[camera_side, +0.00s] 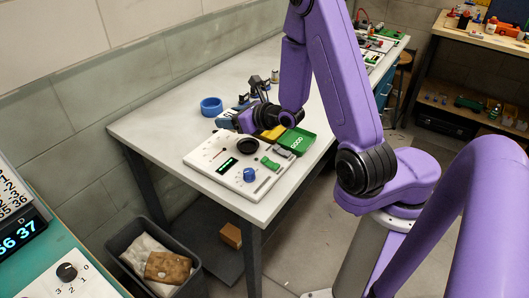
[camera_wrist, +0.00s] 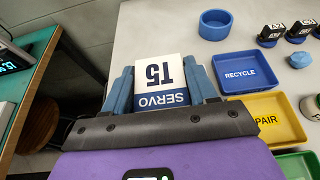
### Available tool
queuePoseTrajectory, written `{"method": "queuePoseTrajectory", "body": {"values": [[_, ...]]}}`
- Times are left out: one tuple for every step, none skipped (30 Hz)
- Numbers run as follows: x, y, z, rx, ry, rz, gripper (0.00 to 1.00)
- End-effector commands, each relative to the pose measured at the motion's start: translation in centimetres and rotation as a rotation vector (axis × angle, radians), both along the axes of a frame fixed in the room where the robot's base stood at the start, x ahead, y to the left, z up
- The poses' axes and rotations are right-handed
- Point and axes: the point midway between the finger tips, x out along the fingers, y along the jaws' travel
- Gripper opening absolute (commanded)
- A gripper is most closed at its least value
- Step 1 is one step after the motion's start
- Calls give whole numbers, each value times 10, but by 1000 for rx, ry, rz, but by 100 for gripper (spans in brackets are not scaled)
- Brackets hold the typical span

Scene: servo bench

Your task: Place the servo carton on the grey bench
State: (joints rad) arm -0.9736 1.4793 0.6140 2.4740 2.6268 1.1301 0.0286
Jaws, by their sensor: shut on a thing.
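In the side view my gripper (camera_side: 228,121) is over the left part of the grey bench (camera_side: 240,83), behind the white control panel; the carton is hard to make out there. In the wrist view the carton lies near the edge of the bench (camera_wrist: 165,30). Its height above the top is hard to judge.
A blue ring (camera_side: 211,106) stands on the bench behind my gripper. Blue "RECYCLE" (camera_wrist: 246,71), yellow (camera_wrist: 274,119) and green (camera_side: 297,141) trays lie to the right. The control panel (camera_side: 207,158) covers the front corner. A dark bin (camera_side: 128,243) stands on the floor.

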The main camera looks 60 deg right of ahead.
Motion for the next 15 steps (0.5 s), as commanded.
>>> {"method": "queuePoseTrajectory", "body": {"values": [[-1, -6, 0, 0, -1, -14, 27], [-2, -11, 1, 0, -1, -25, 27], [-4, -19, 1, 0, -1, -45, 27], [-6, -27, 2, 0, -1, -65, 27], [-8, -36, 2, -1, -1, -87, 27], [-13, -50, 3, -1, -2, -122, 27], [-16, -62, 3, 0, -2, -152, 27], [-21, -74, 4, 0, -1, -183, 27], [-28, -91, 5, 0, -1, -227, 27], [-35, -104, 5, 0, -1, -261, 27], [-41, -117, 6, 0, -1, -297, 27], [-50, -133, 7, 0, -1, -342, 27], [-58, -145, 8, -1, -1, -377, 27], [-65, -157, 9, -1, -2, -412, 27], [-76, -173, 9, -1, -2, -458, 27]]}}
